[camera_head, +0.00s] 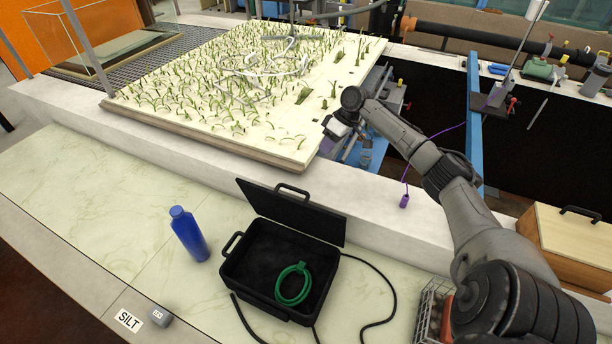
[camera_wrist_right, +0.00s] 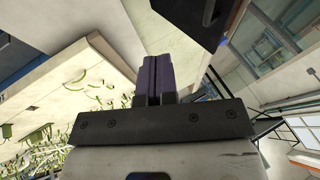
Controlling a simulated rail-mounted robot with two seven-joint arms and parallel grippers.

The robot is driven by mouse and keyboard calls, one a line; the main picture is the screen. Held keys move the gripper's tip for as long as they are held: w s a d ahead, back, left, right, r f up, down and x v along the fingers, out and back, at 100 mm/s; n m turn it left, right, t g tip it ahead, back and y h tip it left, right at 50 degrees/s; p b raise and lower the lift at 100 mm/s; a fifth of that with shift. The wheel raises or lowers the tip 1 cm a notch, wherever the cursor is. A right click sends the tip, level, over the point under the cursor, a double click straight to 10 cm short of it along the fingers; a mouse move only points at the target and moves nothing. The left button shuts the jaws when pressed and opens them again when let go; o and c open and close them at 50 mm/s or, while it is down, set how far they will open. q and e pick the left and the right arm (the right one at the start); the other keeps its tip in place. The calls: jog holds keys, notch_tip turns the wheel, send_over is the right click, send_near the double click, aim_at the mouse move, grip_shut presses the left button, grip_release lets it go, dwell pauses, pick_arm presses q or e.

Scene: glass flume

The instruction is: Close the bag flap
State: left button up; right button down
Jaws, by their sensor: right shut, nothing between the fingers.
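The bag is a black case (camera_head: 228,268) on the pale marble-look counter, with its flap (camera_head: 290,212) standing open at the back, tilted up. A coiled green ring (camera_head: 281,298) lies inside the case. My right gripper (camera_head: 349,150) is above and behind the flap to the right, near the edge of the planted board, apart from the flap. In the right wrist view its purple-grey fingers (camera_wrist_right: 158,78) are together with nothing between them. A black panel shows at the top of that view; I cannot tell what it is. My left gripper is in neither view.
A blue bottle (camera_head: 189,235) stands left of the case. A grey weight-like block (camera_head: 160,317) sits by the SILT label (camera_head: 129,320). A black cable (camera_head: 392,290) runs right of the case. The planted board (camera_head: 215,118) lies behind. A wooden box (camera_head: 570,240) is at right.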

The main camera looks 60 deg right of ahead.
jog(key=w+a+f+n+p, duration=0.1)
jog(key=w+a+f+p, duration=0.2)
jog(key=a+f, duration=0.4)
jog(key=a, duration=0.3)
jog(key=shift+w+a+f+n+y, duration=0.15)
jog(key=shift+w+f+n+y, duration=0.15)
jog(key=shift+n+y, duration=0.1)
jog(key=shift+a+p, duration=0.1)
jog(key=shift+p, duration=0.2)
